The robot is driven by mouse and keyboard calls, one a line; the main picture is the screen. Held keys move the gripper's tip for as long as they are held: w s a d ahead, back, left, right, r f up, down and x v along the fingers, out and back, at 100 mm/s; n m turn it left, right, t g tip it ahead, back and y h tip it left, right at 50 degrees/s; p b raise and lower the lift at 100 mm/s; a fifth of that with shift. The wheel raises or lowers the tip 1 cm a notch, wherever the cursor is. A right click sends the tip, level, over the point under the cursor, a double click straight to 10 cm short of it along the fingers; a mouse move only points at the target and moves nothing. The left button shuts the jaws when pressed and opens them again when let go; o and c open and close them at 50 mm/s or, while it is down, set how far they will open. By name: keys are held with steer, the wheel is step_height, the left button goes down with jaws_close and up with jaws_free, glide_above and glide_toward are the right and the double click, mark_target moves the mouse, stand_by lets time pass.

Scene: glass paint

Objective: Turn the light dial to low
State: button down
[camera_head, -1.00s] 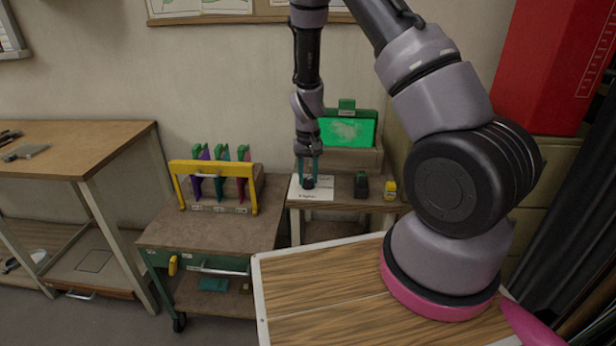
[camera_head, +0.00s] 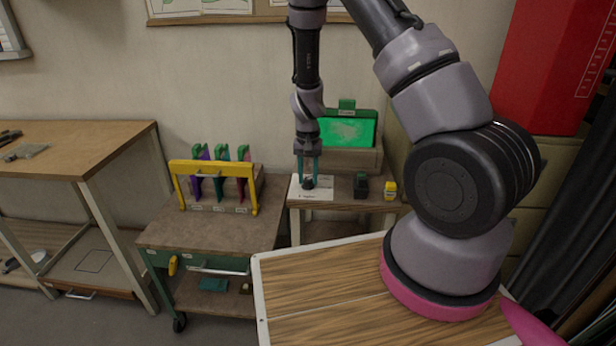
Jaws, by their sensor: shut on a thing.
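The light dial (camera_head: 308,183) is a small dark knob on a white labelled plate (camera_head: 313,194) on the small table. My gripper (camera_head: 308,178) points straight down over the plate. Its two teal fingers are shut on the dial, one on each side. The marks on the plate are too small to read, so the dial's setting cannot be told. A lit green glass panel (camera_head: 347,131) stands behind, at the back of the small table.
A dark green bottle (camera_head: 361,186) and a yellow one (camera_head: 390,190) stand right of the plate. A cart (camera_head: 205,230) with a yellow-framed rack (camera_head: 212,165) is to the left. A wooden workbench (camera_head: 80,150) is at far left.

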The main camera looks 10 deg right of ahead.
steer(key=c, duration=0.5)
jaws_free()
step_height(320, 180, up, 11)
step_height(320, 180, up, 10)
steer(key=t+y, duration=0.1)
glide_above(308, 179)
steer(key=s, duration=0.2)
steer(key=s+d+r+t+y, duration=0.1)
steer(key=s+r, duration=0.2)
steer(key=r, duration=0.2)
steer(key=s+d+r+t, duration=0.1)
steer(key=s+d+r, duration=0.1)
steer(key=r, duration=0.3)
steer(key=s+d+r+t, duration=0.3)
steer(key=s+r, duration=0.8)
steer(key=s, duration=0.4)
steer(key=shift+s+r+m+t, duration=0.2)
steer(key=shift+s+m+t, duration=0.15)
steer(key=shift+t, duration=0.25)
